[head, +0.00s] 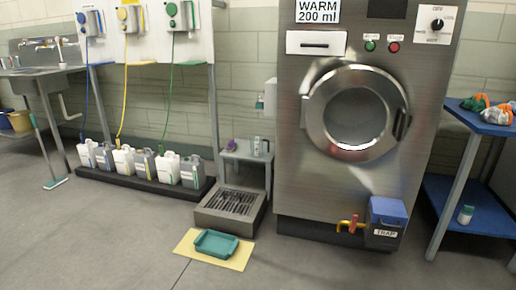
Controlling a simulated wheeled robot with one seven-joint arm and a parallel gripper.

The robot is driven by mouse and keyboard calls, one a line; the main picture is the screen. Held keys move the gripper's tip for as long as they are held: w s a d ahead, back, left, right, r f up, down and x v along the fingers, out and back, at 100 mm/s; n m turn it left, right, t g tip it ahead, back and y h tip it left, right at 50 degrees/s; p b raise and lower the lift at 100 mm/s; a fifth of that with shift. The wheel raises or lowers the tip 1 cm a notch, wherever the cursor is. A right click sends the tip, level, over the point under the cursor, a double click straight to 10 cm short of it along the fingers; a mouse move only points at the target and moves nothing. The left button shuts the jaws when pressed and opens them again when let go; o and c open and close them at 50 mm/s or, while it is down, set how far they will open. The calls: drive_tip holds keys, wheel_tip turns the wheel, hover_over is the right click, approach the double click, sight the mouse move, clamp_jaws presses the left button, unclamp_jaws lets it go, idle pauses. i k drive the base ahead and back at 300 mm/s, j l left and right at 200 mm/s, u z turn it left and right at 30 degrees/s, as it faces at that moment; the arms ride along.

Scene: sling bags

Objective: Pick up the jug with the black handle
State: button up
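A small pale jug (257,146) stands upright on a low grey side table (240,153), left of the large steel washing machine. A dark shape at its right side looks like a black handle, but it is too small to be sure. A small purple item (231,144) is on the same table, left of the jug. My gripper is not in view, so its state and place do not show.
A steel floor grate box (231,209) stands in front of the side table. A teal tray (216,244) lies on a yellow mat (240,262). White and grey canisters (124,160) line a black base at left. A blue-topped table (480,121) stands right. Foreground floor is clear.

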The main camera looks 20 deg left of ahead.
sight(256, 141)
drive_tip(key=i+j+u, duration=0.25)
drive_tip(key=j+u, duration=0.2)
drive_tip(key=i+j+u, duration=0.5)
drive_tip(key=i+u, duration=0.15)
drive_tip(key=u, duration=0.2)
drive_tip(key=i+j+u, duration=0.1)
drive_tip(key=i+u, duration=0.6)
drive_tip(key=u, duration=0.15)
drive_tip(key=i+j+u, duration=0.1)
drive_tip(key=i+u, duration=0.35)
drive_tip(key=i, duration=1.1)
drive_tip(key=i+l+z, duration=0.15)
drive_tip(key=i+z, duration=0.15)
drive_tip(key=z, duration=0.15)
drive_tip(key=i+z, duration=0.35)
drive_tip(key=z, duration=0.15)
drive_tip(key=i+z, duration=0.45)
drive_tip(key=i+j+z, duration=0.2)
drive_tip(key=z, duration=0.25)
drive_tip(key=i+l+z, duration=0.2)
drive_tip(key=z, duration=0.25)
drive_tip(key=i+l+z, duration=0.1)
drive_tip(key=i+z, duration=0.6)
drive_tip(key=z, duration=0.25)
drive_tip(key=i+j+z, duration=0.1)
drive_tip(key=i+z, duration=0.2)
drive_tip(key=z, duration=0.15)
